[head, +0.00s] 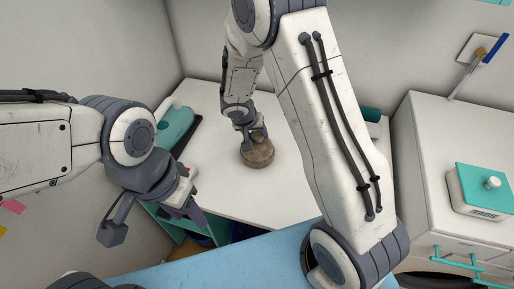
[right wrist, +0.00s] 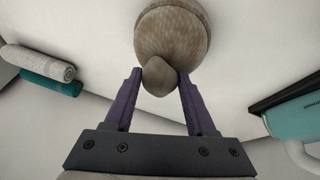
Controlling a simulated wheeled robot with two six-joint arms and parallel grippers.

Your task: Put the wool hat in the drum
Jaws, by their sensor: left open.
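The wool hat (head: 257,153) is a speckled brown round cap with a bobble, at the white table top in the head view. It also shows at the top of the right wrist view (right wrist: 172,32). My right gripper (right wrist: 161,74) has its purple fingers on both sides of the bobble, seemingly touching it. I cannot tell if the hat touches the table. My left gripper (head: 188,212) is open and empty, left of the hat near the table's front edge. I cannot make out the drum for sure; a dark curved rim (head: 440,280) shows at the bottom right.
A teal appliance (head: 175,127) stands at the table's back left. Rolled towels (right wrist: 45,70) lie on the table. A white unit (head: 418,165) with teal handles stands at right, with a teal-lidded box (head: 483,188) on top. A blue surface (head: 215,268) lies in front. The table's front middle is bare.

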